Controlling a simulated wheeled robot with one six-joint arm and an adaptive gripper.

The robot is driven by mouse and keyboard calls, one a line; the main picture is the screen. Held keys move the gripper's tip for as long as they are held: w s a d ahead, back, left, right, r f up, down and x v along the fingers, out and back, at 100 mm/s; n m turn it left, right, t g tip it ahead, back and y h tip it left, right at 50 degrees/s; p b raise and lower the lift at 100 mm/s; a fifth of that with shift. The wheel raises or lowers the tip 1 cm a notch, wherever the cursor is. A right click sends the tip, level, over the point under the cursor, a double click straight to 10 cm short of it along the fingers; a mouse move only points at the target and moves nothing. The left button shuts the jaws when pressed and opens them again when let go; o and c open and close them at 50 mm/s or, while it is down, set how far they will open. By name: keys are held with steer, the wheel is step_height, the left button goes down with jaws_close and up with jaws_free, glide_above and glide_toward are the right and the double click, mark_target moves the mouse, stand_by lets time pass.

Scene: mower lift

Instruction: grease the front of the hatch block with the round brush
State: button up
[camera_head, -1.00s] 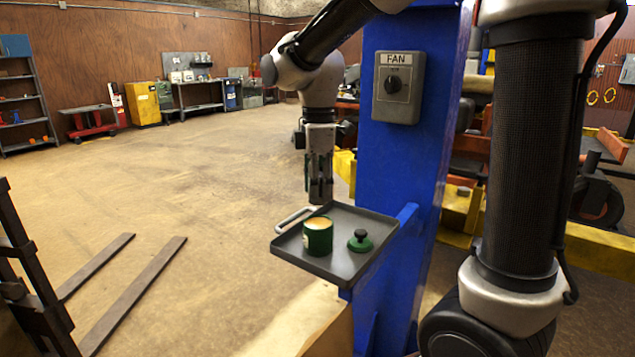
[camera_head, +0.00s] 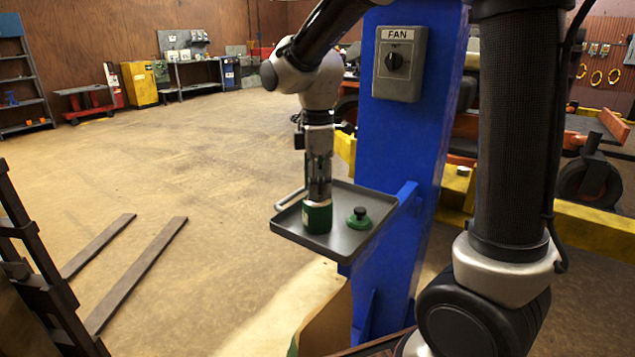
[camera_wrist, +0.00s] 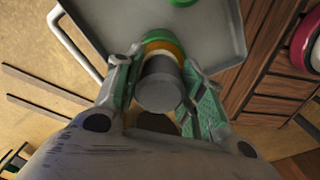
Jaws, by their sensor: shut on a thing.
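My gripper (camera_head: 319,188) points straight down over the tray, with its fingertips at the mouth of the green can (camera_head: 318,218). In the wrist view it is shut on a grey, round-ended cylinder (camera_wrist: 160,84), which looks like the round brush. The brush stands in line with the can, and its lower end is hidden inside or behind the rim. Orange-yellow grease (camera_wrist: 165,47) shows around it in the can. I cannot make out the hatch block in these views.
The grey tray (camera_head: 345,243) is fixed to a blue post (camera_head: 400,145) with a FAN switch box (camera_head: 400,63). A green lid with a black knob (camera_head: 359,217) lies right of the can. Dark forks (camera_head: 135,275) lie at lower left. Open floor spreads left.

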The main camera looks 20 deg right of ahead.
steer(key=shift+f, duration=0.55)
stand_by(1.4)
steer(key=shift+r, duration=0.1)
steer(key=shift+r, duration=3.4)
